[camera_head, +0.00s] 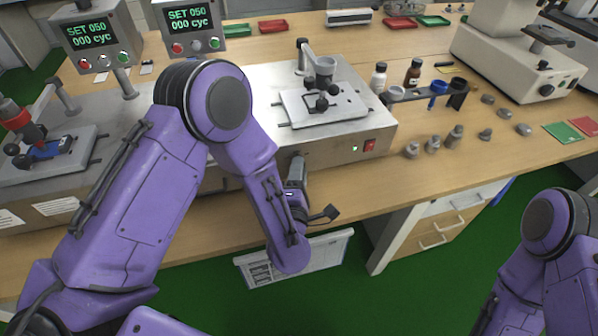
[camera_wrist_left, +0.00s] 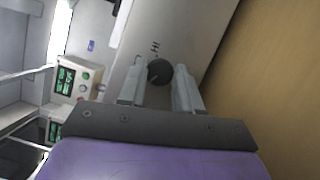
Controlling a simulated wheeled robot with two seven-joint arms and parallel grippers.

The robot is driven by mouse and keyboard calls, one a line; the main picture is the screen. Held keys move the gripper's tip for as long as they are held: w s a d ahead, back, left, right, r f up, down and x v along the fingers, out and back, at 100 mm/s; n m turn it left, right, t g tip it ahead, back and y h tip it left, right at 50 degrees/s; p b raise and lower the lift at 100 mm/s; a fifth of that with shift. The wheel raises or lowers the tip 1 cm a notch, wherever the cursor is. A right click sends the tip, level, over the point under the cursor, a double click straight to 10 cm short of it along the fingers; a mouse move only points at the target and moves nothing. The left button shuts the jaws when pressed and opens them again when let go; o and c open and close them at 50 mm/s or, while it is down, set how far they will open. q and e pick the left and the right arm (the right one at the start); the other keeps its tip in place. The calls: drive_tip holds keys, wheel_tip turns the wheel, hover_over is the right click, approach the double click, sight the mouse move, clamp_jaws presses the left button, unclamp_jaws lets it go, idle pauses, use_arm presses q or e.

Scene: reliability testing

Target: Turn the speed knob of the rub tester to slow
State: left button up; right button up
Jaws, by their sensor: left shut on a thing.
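The rub tester (camera_head: 335,153) is a grey box with a flat plate and a rubbing arm on top. In the left wrist view its front panel (camera_wrist_left: 195,30) bears a dark round speed knob (camera_wrist_left: 160,71) with small marks beside it. My left gripper (camera_head: 298,163) reaches the front face from the table's edge side. In the left wrist view my left gripper's fingers (camera_wrist_left: 160,78) stand on either side of the knob, shut on it. The knob is hidden in the head view. I cannot read its setting. My right arm shows at the right, its gripper out of view.
A control box (camera_head: 190,27) reading SET 050, 000 cyc stands behind the tester. A lit red switch (camera_head: 369,145) is on the tester's front. A second tester (camera_head: 50,165) is at left.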

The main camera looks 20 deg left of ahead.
use_arm(q)
drive_tip(key=o, duration=1)
drive_tip(key=shift+o, duration=0.2)
drive_tip(key=b+v, duration=0.2)
drive_tip(key=v, duration=0.8)
drive_tip(key=shift+s+d, duration=0.1)
drive_tip(key=shift+s, duration=0.2)
